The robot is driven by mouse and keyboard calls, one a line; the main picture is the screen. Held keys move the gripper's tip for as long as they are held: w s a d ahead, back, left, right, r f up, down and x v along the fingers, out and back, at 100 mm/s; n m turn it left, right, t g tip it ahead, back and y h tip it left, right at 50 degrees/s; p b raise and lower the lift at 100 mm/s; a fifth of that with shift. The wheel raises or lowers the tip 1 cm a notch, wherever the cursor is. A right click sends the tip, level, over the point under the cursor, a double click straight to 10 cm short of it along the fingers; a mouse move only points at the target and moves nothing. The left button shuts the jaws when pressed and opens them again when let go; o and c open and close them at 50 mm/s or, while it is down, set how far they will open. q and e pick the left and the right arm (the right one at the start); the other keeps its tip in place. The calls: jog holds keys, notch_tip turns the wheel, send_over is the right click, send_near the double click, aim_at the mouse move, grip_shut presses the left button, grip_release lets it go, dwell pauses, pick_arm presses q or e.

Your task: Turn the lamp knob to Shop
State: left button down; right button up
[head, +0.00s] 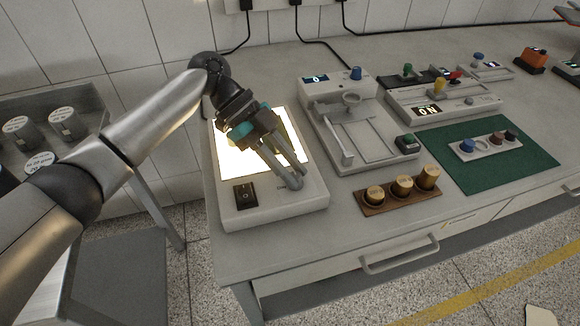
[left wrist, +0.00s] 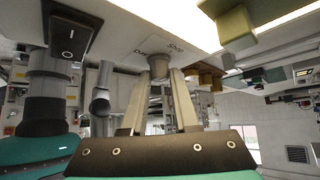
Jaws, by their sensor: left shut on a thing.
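The lamp is a pale light box (head: 274,214) with a glowing panel (head: 202,152), at the left end of the bench. Its grey round knob (head: 294,184) is on the front right part of the top and also shows in the left wrist view (left wrist: 159,66). My left gripper (head: 294,174) comes down over the box with its fingers shut on the knob, one on each side. In the left wrist view, "Shop" is printed right of the knob and another label, hard to read, left of it. The knob's pointer cannot be made out. My right gripper is out of view.
A black rocker switch (head: 246,194) is on the box left of the knob. A wooden rack with brown cylinders (head: 402,187) and a grey fixture (head: 347,120) stand to the right. A green mat (head: 500,175) lies farther right. Tiled wall behind.

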pick_arm(q)
jog(key=c, duration=0.7)
grip_release()
jog(key=shift+o, duration=0.2)
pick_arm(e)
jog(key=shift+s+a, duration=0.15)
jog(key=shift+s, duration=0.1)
pick_arm(q)
jog(key=p+v, duration=0.1)
jog(key=v, duration=1.4)
jog(key=shift+p, duration=0.3)
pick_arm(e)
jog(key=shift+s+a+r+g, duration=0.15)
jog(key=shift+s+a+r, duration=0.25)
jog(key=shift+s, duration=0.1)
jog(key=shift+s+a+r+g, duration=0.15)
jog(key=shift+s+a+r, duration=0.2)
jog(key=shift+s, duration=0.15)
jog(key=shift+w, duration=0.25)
